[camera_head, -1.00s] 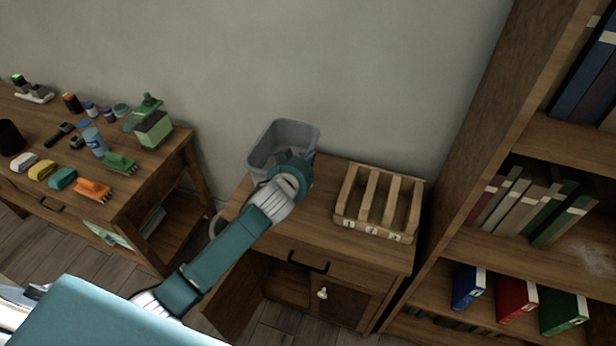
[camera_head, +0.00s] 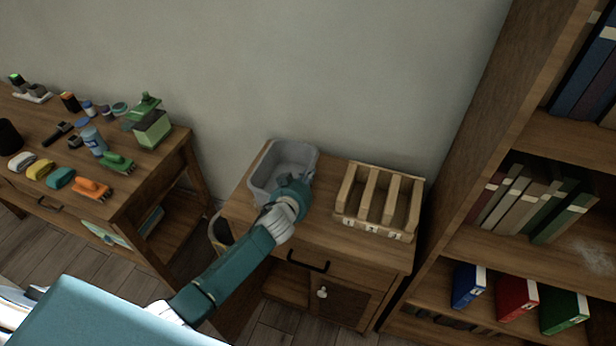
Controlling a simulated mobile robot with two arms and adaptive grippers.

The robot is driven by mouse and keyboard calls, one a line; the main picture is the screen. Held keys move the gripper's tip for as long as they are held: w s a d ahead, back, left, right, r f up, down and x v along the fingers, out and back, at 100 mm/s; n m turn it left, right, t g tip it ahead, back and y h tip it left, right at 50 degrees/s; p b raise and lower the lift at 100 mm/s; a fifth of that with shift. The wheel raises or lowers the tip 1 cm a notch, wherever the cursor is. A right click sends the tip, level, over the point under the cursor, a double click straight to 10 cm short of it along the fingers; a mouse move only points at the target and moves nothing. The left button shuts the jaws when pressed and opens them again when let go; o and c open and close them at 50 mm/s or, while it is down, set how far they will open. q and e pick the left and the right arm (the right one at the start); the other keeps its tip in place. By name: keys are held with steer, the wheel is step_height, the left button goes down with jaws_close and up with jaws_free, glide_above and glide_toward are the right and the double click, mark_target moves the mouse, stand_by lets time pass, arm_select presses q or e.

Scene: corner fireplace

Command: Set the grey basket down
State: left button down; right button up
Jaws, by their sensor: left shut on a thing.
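The grey basket (camera_head: 268,171) is an open-topped bin at the left part of the top of the small wooden cabinet (camera_head: 326,228). It looks upright, low at the cabinet top, and its inside shows empty. I cannot tell for sure whether its base touches the wood. My left gripper (camera_head: 298,186) is shut on the basket's near right side; its fingers are mostly hidden behind its own wrist. My right gripper is not in view.
A wooden divided rack (camera_head: 378,200) stands right of the basket on the cabinet. A wooden table (camera_head: 140,185) with brushes, sponges and bottles stands left. A tall bookshelf (camera_head: 450,180) rises at right. The wall is close behind the cabinet.

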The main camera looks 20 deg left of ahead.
arm_select(q)
steer(key=c, duration=1.9)
jaws_free()
steer(key=shift+f, duration=0.1)
steer(key=shift+o, duration=0.2)
steer(key=shift+s+r, duration=0.1)
steer(key=shift+r, duration=0.1)
steer(key=v, duration=1.1)
steer(key=shift+s+r, duration=0.25)
steer(key=shift+s, duration=0.1)
